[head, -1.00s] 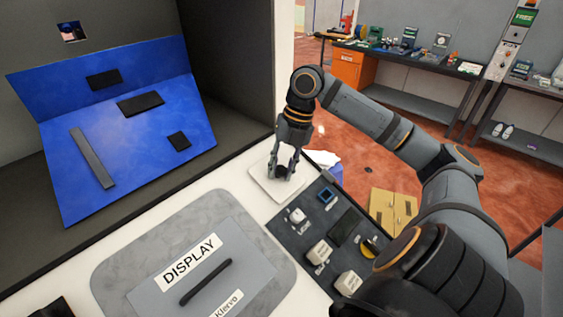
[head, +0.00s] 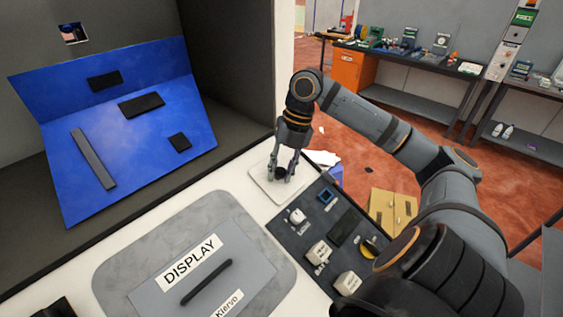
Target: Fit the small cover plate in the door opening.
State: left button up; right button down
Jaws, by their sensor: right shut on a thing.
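My right gripper (head: 282,177) points down at a pale rounded square plate (head: 262,191), apparently the small cover plate, lying flat on the white worktop. Its fingers are shut on a small dark knob-like part (head: 281,172) at the middle of that plate. The fingers partly hide this part, and I cannot tell its exact shape. A blue bent panel (head: 125,160) with several dark patches stands tilted in the dark bay on the left. A small square opening (head: 73,33) shows in the grey wall above it. I cannot tell which is the door opening.
A grey DISPLAY panel (head: 240,262) with a black handle (head: 206,282) lies on a rounded grey pad (head: 125,258) in front. The bay's front ledge separates the worktop from the blue panel.

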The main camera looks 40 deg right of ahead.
jog(key=shift+w, duration=0.1)
dwell(0.3)
jog(key=c, duration=1)
grip_release()
jog(key=shift+o, duration=0.4)
jog(key=o, duration=0.4)
jog(key=shift+o, duration=0.2)
jog(key=shift+p+v, duration=0.6)
jog(key=shift+v, duration=2.35)
